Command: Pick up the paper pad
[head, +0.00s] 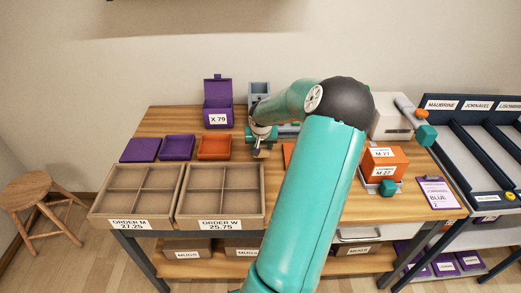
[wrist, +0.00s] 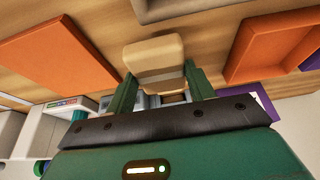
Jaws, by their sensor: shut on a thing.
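A small beige block (wrist: 152,54), which looks like the paper pad, is between the green fingers of my gripper (wrist: 155,80) in the wrist view. My gripper is shut on it, with a finger on each side. In the head view my gripper (head: 261,147) is over the wooden table, right of the orange tray. Only a small beige part of the pad (head: 261,154) shows under it. Whether the pad touches the table or hangs just above it, I cannot tell.
Divided boxes (head: 130,208) stand at the front. A purple box (head: 217,116) stands behind. An orange flat piece (wrist: 58,52) and orange boxes (head: 386,163) are to the right.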

